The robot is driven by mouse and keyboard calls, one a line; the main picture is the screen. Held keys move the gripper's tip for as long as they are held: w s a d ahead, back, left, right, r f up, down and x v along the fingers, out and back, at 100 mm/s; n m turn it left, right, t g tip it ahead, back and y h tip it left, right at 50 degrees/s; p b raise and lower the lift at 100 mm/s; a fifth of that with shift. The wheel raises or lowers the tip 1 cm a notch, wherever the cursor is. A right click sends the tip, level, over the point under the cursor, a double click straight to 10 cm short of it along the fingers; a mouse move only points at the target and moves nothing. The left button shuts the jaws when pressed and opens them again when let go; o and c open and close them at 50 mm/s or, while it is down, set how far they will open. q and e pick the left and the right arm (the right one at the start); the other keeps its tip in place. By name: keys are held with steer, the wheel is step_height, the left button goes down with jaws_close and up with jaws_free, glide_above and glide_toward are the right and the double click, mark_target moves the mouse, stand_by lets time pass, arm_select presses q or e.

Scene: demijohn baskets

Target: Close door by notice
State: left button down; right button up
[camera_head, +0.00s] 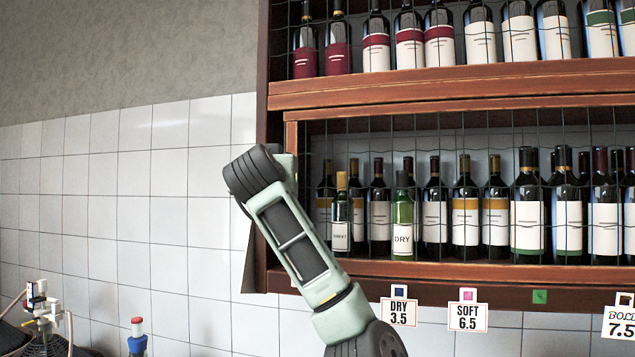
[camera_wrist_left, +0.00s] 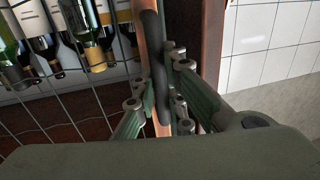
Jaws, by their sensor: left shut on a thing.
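A wooden cabinet holds wine bottles behind wire mesh in the head view. The lower mesh door has a wooden frame (camera_head: 460,105). In the left wrist view the mesh (camera_wrist_left: 70,115) is on the left and a narrow wooden frame strip (camera_wrist_left: 141,50) with a dark bar runs down the middle. My left gripper (camera_wrist_left: 160,95) is shut around that strip and bar. In the head view my arm hides the gripped spot. A notice reads DRY 3.5 (camera_head: 399,312). My right gripper is out of view.
Notices reading SOFT 6.5 (camera_head: 468,317) and BOLD 7.5 (camera_head: 619,322) hang along the lower ledge. Short bottles (camera_head: 403,220) stand on the lower shelf. White tiled wall (camera_head: 120,210) is left of the cabinet. Bottle-top fittings (camera_head: 137,335) rise at the lower left.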

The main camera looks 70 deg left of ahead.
arm_select(q)
steer(key=s+a, duration=0.2)
steer(key=shift+s+a, duration=0.2)
steer(key=shift+s, duration=0.2)
steer(key=c, duration=1.9)
jaws_free()
steer(key=shift+w, duration=0.1)
steer(key=shift+o, duration=0.5)
steer(key=v, duration=1.2)
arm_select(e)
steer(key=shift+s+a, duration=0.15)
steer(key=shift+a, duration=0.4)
